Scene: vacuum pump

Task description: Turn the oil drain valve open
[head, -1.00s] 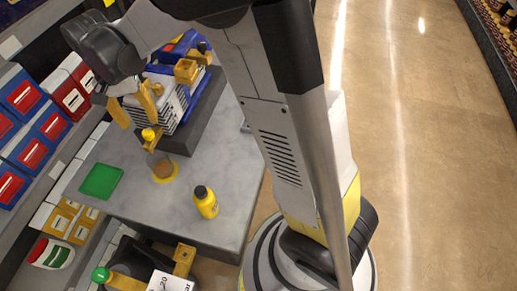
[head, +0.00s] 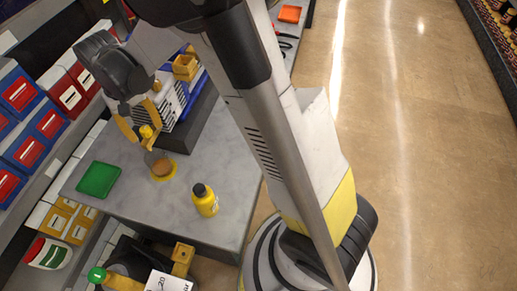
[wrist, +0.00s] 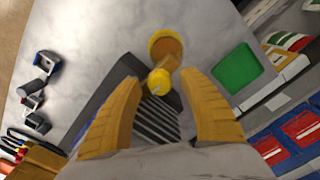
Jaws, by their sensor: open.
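The oil drain valve shows as a yellow knob (wrist: 160,81) on the near end of the vacuum pump (wrist: 154,120), whose grey ribs show behind it. My gripper (wrist: 160,76) is open, with one yellow finger on each side of the knob in the wrist view. I cannot tell whether either finger touches it. In the head view the knob (head: 146,131) sits between the fingers of my gripper (head: 147,135), and the pump (head: 175,98) is partly hidden by my arm.
A round tan-topped yellow dish (head: 162,168) lies on the grey table (head: 135,200) just in front of the valve. A green tray (head: 98,179) and a yellow bottle (head: 205,200) stand nearby. Shelves with blue and red boxes (head: 38,120) line the left side.

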